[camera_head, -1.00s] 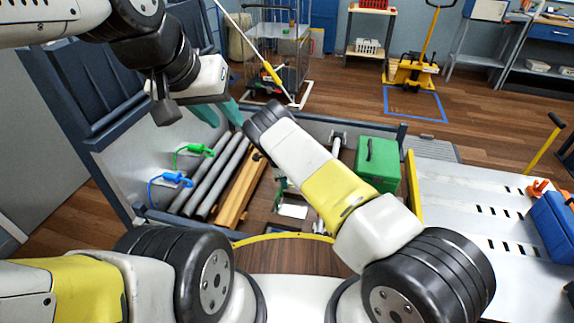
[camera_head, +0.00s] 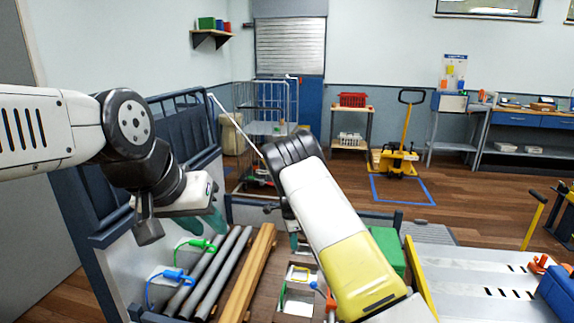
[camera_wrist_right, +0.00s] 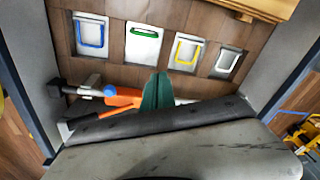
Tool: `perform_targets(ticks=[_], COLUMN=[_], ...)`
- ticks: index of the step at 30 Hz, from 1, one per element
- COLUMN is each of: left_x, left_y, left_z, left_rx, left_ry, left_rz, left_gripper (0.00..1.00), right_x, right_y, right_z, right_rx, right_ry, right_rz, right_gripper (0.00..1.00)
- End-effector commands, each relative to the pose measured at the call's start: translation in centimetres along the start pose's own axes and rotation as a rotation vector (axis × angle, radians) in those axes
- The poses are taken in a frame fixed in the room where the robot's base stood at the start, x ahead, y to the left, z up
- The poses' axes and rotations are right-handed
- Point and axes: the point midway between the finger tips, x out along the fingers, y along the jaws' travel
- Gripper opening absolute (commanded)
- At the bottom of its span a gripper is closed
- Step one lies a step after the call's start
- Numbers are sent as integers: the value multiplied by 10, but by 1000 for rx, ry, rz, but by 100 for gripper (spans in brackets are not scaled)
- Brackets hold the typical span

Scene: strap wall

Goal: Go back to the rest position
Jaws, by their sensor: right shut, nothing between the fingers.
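My left gripper (camera_head: 212,219) hangs at the left in the head view, beside the blue-grey wall panel and above the pipes. Only part of its teal fingers shows, so its opening is unclear. My right gripper (camera_head: 293,241) is largely hidden behind my right forearm there. In the right wrist view its teal fingers (camera_wrist_right: 157,92) are together with nothing between them.
Grey pipes (camera_head: 217,272) and a wooden beam (camera_head: 250,273) lie below. Green (camera_head: 196,244) and blue (camera_head: 172,276) straps hang on the left panel. The wrist view shows plates with blue (camera_wrist_right: 90,33), green (camera_wrist_right: 145,32) and yellow (camera_wrist_right: 187,50) loops. A green box (camera_head: 388,249) stands right.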

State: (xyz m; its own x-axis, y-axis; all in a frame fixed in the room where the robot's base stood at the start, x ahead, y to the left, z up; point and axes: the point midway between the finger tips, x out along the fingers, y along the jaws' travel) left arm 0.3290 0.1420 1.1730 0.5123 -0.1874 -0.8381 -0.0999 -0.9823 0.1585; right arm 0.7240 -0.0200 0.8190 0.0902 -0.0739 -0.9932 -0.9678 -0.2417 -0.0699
Motion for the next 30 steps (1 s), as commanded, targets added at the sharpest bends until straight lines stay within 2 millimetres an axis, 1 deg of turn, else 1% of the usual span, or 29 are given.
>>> perform_targets(ticks=[1,2,3,5,6,8,9,11,12,14,15,17,18,20,21,23,24,26,27,29,30], left_x=[0,0,0,0,0,0,0,0,0,0,0,0,0,0,0,0,0,0,0,0,0], left_y=[0,0,0,0,0,0,0,0,0,0,0,0,0,0,0,0,0,0,0,0,0], left_z=[0,0,0,0,0,0,0,0,0,0,0,0,0,0,0,0,0,0,0,0,0], left_rx=[0,0,0,0,0,0,0,0,0,0,0,0,0,0,0,0,0,0,0,0,0], left_ry=[0,0,0,0,0,0,0,0,0,0,0,0,0,0,0,0,0,0,0,0,0], left_rz=[0,0,0,0,0,0,0,0,0,0,0,0,0,0,0,0,0,0,0,0,0], left_gripper=[32,32,32,32,32,32,32,32,32,32,32,32,32,32,32,32,32,32,32,32,32], right_x=[-31,-46,-66,-95,-115,-144,-162,-189,-206,-232,-248,-270,-285,-304,-317,-333,-343,-356,-363,-372,-376], right_y=[3,6,12,21,28,40,49,64,74,92,104,124,137,159,174,197,212,236,253,277,293], right_z=[-11,-17,-23,-32,-38,-46,-50,-56,-60,-65,-67,-71,-72,-74,-75,-75,-75,-74,-73,-71,-70], right_rx=[-18,-37,-63,-106,-139,-187,-223,-277,-316,-376,-418,-483,-527,-596,-643,-714,-762,-835,-886,-960,-1008], right_ry=[-31,-46,-66,-95,-112,-136,-149,-167,-176,-186,-190,-190,-188,-178,-169,-150,-133,-105,-81,-42,-12], right_rz=[-18,-26,-38,-59,-75,-102,-121,-152,-173,-207,-231,-267,-292,-327,-351,-386,-408,-438,-457,-482,-496], right_gripper=[0,0,0,0,0,0,0,0,0,0,0,0,0,0,0,0,0,0,0,0,0])
